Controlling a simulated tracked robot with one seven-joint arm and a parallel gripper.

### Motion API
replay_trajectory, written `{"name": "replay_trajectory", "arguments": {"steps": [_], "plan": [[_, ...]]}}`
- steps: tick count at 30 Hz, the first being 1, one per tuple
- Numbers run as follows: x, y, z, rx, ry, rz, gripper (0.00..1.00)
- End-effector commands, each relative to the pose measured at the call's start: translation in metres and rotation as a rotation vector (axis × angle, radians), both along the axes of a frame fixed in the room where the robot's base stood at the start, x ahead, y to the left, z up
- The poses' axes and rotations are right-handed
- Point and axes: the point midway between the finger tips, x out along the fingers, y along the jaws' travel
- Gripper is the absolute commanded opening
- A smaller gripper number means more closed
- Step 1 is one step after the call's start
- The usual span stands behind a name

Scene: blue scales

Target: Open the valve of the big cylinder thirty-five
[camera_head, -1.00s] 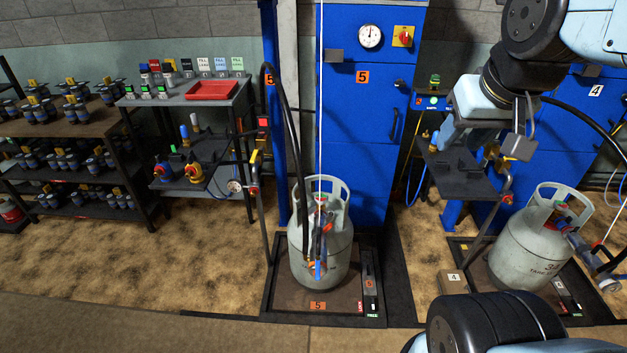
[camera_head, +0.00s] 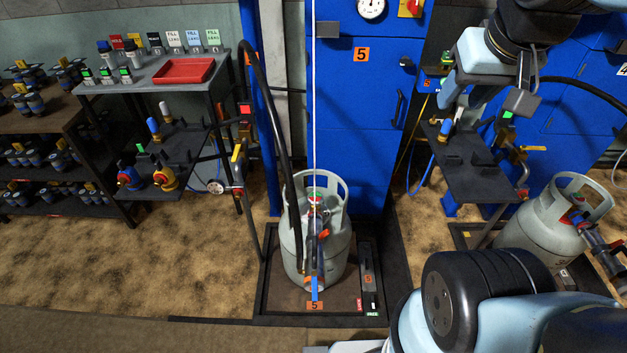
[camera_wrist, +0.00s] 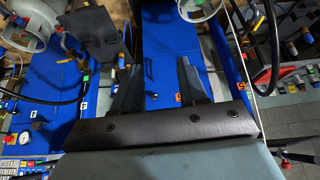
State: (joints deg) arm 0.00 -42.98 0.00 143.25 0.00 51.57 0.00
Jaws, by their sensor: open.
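A grey cylinder (camera_head: 318,258) stands upright on the scale marked 5, with a hose and filling fitting (camera_head: 316,225) at its valve. The fitting covers much of the valve. A second grey cylinder (camera_head: 545,232) stands at the right, with a red-and-blue valve fitting (camera_head: 580,218) at its collar; my arm partly covers its lower part. I cannot read the number on either cylinder now. My gripper (camera_head: 483,105) is open and empty, raised above the black shelf between the stations. In the wrist view its fingers (camera_wrist: 157,68) are spread apart, with blue cabinets behind.
Blue cabinets (camera_head: 362,150) stand behind the scales. A side table with a red tray (camera_head: 184,71) is at left, beside racks of valves. The black shelf (camera_head: 475,170) lies between the two cylinders, below my gripper. Open floor (camera_head: 120,265) is at front left.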

Motion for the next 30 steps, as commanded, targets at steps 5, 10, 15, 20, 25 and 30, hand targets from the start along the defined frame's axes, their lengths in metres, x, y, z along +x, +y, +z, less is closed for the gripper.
{"name": "replay_trajectory", "arguments": {"steps": [5,10,15,20,25,30], "plan": [[0.001,0.000,0.000,0.003,0.001,-0.002,0.51],[0.016,0.005,-0.001,0.051,0.024,-0.035,0.67],[0.053,0.013,-0.007,0.155,0.079,-0.128,0.84],[0.092,0.028,-0.018,0.255,0.141,-0.240,0.92],[0.133,0.045,-0.037,0.342,0.211,-0.371,0.92],[0.172,0.065,-0.062,0.412,0.279,-0.512,0.92]]}}
